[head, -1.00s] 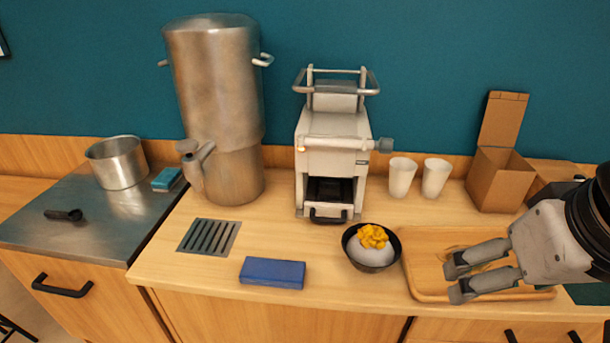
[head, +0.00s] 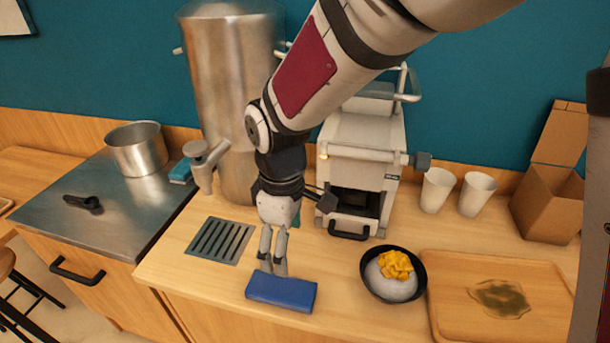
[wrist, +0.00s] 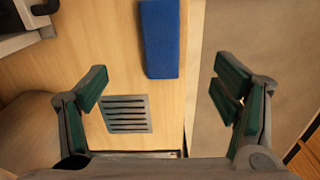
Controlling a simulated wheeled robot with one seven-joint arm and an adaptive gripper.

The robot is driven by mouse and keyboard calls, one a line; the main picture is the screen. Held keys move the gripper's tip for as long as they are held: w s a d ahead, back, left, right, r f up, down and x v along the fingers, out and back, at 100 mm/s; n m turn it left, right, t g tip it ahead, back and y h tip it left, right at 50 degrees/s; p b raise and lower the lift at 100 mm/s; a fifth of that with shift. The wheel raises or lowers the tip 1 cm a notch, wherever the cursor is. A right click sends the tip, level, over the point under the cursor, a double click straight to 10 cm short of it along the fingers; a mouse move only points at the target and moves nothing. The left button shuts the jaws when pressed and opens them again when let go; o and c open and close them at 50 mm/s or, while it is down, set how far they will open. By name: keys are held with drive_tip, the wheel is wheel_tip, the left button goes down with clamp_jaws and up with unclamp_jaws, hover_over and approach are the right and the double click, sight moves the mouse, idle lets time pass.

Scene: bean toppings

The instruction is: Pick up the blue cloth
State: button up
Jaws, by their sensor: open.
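The blue cloth (head: 281,291) is a folded rectangular block lying flat near the front edge of the wooden counter. In the wrist view the blue cloth (wrist: 160,38) shows at the top, beyond the fingers and a little left of the middle between them. My gripper (head: 273,271) is open and empty, pointing down just behind the cloth in the head view. In the wrist view the fingers of my gripper (wrist: 165,85) are spread wide. I cannot tell the exact height of the fingertips above the counter.
A drain grate (head: 220,240) is left of the cloth. A black bowl (head: 367,270) with yellow topping and a wooden tray (head: 440,300) with a dark stain stand to the right. The white machine (head: 362,140) and steel urn (head: 235,90) stand behind.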

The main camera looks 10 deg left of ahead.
drive_tip(key=a, duration=0.1)
hover_over(282, 286)
drive_tip(key=shift+n, duration=0.3)
wheel_tip(282, 286, down, 10)
drive_tip(key=shift+s+f, duration=0.1)
drive_tip(key=shift+s, duration=0.05)
wheel_tip(282, 286, down, 5)
drive_tip(key=shift+r+p, duration=0.15)
drive_tip(key=shift+p, duration=0.4)
drive_tip(key=c, duration=1.2)
